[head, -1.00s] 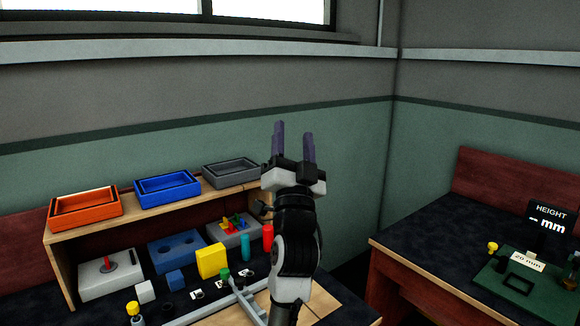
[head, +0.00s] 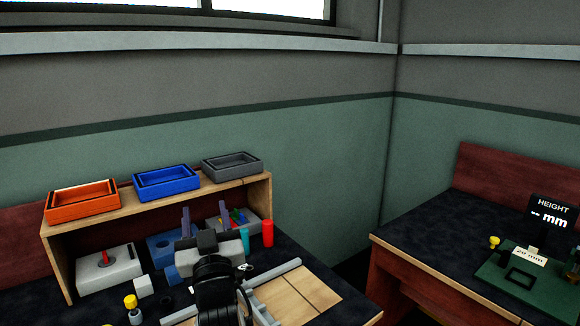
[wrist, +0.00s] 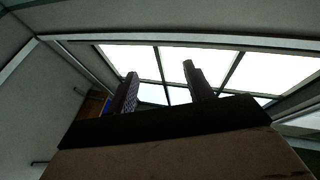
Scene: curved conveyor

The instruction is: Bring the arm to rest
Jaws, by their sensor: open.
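My gripper (head: 204,213) is low in front of the wooden shelf in the head view, with its purple-grey fingers pointing upward and apart. Nothing is between them. In the wrist view the two fingers (wrist: 158,76) stand apart against the bright window, also with nothing between them. My gripper and wrist cover part of the blue two-hole block (head: 160,247) and other small parts on the dark table. I cannot tell from these frames whether my arm touches any of them.
Orange (head: 82,201), blue (head: 166,183) and grey (head: 232,167) trays stand on the shelf (head: 110,226). A grey block with a red peg (head: 108,270), red cylinder (head: 268,233) and grey rail (head: 274,272) are near my arm. A second table (head: 440,240) stands right, across a gap.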

